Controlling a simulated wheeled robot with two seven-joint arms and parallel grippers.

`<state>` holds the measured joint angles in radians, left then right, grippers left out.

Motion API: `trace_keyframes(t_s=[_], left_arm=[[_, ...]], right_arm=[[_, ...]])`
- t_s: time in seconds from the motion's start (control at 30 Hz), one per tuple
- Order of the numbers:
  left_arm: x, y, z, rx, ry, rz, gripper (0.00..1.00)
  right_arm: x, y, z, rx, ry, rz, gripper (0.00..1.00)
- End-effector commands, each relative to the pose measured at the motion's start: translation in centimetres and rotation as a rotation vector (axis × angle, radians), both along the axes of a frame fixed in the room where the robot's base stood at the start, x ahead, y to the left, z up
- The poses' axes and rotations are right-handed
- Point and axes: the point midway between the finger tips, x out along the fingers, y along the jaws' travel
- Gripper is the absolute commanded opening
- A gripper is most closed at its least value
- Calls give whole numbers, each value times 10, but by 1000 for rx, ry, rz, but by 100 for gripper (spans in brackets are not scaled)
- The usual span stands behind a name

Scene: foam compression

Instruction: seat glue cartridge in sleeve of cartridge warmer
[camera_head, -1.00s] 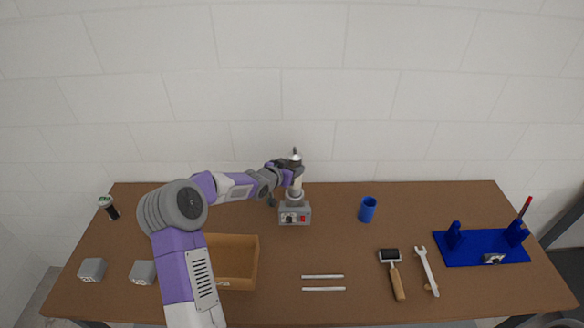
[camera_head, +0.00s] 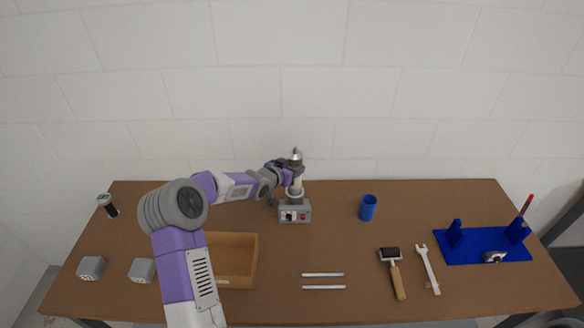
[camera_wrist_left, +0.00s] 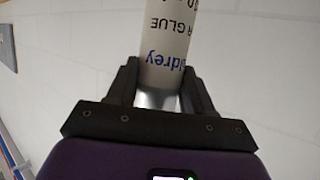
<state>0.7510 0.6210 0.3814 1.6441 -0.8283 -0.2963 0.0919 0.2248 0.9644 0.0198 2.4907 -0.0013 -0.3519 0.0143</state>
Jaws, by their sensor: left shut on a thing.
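The glue cartridge (camera_head: 297,182) is a pale tube with a dark tip, held upright at the back middle of the table. In the left wrist view the cartridge (camera_wrist_left: 166,45) shows printed lettering and sits between the two dark fingers. My left gripper (camera_head: 296,168) is shut on it; the same gripper (camera_wrist_left: 163,85) fills the lower part of the wrist view. The cartridge warmer (camera_head: 295,214) is a grey box with a knob and a red switch. Its round sleeve (camera_head: 295,196) is directly below the cartridge; I cannot tell how deep the lower end sits. My right gripper is not in view.
A cardboard box (camera_head: 256,262) stands left of centre, partly behind my left arm. A blue cup (camera_head: 367,208) stands right of the warmer.

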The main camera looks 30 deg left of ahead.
Motion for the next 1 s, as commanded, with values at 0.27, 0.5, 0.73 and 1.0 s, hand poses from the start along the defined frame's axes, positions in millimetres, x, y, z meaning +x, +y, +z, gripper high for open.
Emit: trace_keyframes(t_s=[0.27,0.5,0.73,1.0], left_arm=[[1,0,-6,1,-4,0,0],[1,0,-12,1,-4,0,0],[1,0,-18,1,-4,0,0],[1,0,-25,1,-4,0,0]], right_arm=[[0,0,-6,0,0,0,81],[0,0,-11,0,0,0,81],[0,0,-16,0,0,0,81],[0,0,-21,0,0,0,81]])
